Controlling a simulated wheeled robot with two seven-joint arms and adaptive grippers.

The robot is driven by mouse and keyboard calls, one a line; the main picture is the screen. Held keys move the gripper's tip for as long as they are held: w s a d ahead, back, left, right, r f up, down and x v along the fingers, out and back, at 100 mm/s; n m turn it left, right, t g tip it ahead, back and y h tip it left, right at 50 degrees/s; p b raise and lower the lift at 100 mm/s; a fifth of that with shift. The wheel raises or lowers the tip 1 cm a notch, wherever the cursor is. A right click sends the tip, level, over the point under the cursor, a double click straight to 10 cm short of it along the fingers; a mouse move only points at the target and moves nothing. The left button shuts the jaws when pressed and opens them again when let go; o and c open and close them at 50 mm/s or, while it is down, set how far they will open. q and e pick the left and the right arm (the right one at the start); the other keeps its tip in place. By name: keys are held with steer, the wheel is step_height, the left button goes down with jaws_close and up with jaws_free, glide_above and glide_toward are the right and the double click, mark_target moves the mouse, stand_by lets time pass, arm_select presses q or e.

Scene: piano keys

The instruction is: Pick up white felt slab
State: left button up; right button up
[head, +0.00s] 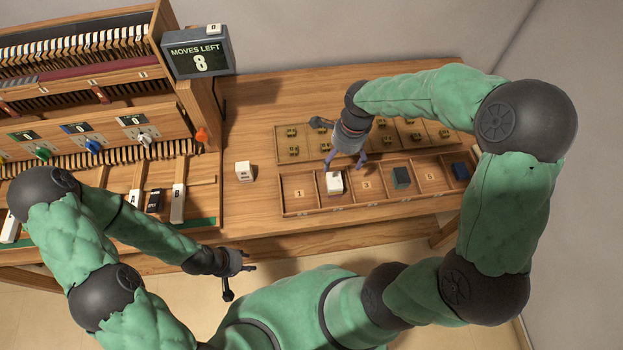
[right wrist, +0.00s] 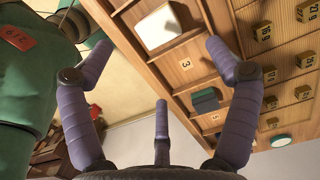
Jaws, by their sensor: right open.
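A white slab (head: 334,183) lies in the compartment of the wooden tray (head: 290,213) between those marked 1 and 3. It also shows at the top of the right wrist view (right wrist: 157,27). A second white block (head: 244,172) lies on the bench left of the tray. My right gripper (head: 345,165) is over the tray's back edge, just behind and above the slab. Its fingers are spread and empty, also in the right wrist view (right wrist: 160,55). My left gripper (head: 248,262) is low, in front of the bench edge; its opening is too small to judge.
A dark teal block (head: 401,177) and a dark blue block (head: 460,171) occupy other tray compartments. A board with several brass weights (head: 293,151) is behind the tray. The piano key mechanism (head: 110,130) and a "MOVES LEFT 8" display (head: 197,55) are at left.

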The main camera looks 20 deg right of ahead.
steer(key=b, duration=0.1)
glide_above(335, 180)
steer(key=f, duration=0.4)
steer(key=shift+w+d+f, duration=0.1)
steer(key=shift+d+f, duration=0.2)
steer(key=shift+d, duration=0.1)
steer(key=shift+a+f, duration=0.15)
steer(key=shift+f, duration=0.35)
steer(key=f, duration=0.2)
steer(key=f+b, duration=0.1)
steer(key=f, duration=0.1)
steer(key=shift+s+a+f, duration=0.15)
steer(key=shift+s, duration=0.05)
steer(key=shift+w+f+b, duration=0.1)
steer(key=shift+f+b, duration=0.2)
steer(key=shift+f, duration=0.15)
steer(key=shift+c, duration=0.3)
steer(key=c, duration=1)
